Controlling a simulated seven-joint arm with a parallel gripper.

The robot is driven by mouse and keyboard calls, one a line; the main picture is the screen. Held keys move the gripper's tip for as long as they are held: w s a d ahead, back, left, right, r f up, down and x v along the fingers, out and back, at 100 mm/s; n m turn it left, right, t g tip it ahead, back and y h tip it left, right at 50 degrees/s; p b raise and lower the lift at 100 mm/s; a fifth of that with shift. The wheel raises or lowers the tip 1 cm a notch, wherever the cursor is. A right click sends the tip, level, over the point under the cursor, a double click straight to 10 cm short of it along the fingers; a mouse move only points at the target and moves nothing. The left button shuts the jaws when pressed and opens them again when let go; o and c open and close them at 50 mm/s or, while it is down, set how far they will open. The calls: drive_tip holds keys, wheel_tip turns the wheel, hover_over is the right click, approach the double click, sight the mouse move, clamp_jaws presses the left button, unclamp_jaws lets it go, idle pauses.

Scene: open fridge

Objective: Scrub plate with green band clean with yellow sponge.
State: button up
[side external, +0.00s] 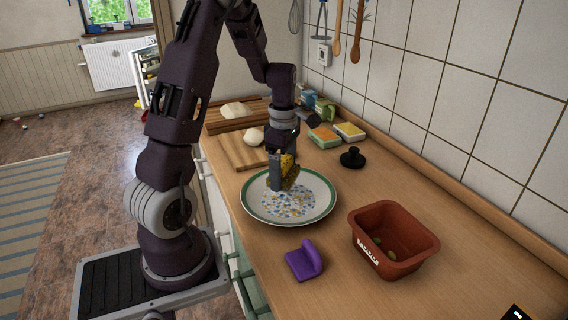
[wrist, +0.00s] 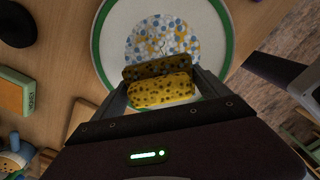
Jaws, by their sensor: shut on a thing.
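My gripper (side external: 278,184) is over the plate, pointing down. It is shut on the yellow sponge (side external: 289,166), which has dark spots. In the wrist view the sponge (wrist: 162,90) sits between both fingers, its darker side toward the plate. I cannot tell whether the sponge touches the plate.
A brown-red tub (side external: 408,263) and a purple holder (side external: 304,261) stand in front of the plate. A black knob-like thing (side external: 352,158), sponges (side external: 349,131) and a cutting board with dough (side external: 235,152) lie behind.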

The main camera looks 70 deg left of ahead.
sight(288, 159)
wheel_tip(288, 159, down, 5)
drive_tip(key=shift+f, duration=0.1)
drive_tip(key=shift+d+f, duration=0.1)
drive_tip(key=shift+d, duration=0.25)
drive_tip(key=shift+c, duration=0.7)
drive_tip(key=shift+d, duration=1.5)
drive_tip(key=shift+a, duration=1.95)
drive_tip(key=shift+w+d, duration=0.1)
drive_tip(key=shift+w, duration=0.4)
drive_tip(key=shift+d, duration=1.85)
drive_tip(key=shift+a, duration=1.55)
drive_tip(key=shift+a+r, duration=0.15)
drive_tip(key=shift+r, duration=0.45)
drive_tip(key=shift+a+r, duration=0.15)
drive_tip(key=shift+r, duration=3.35)
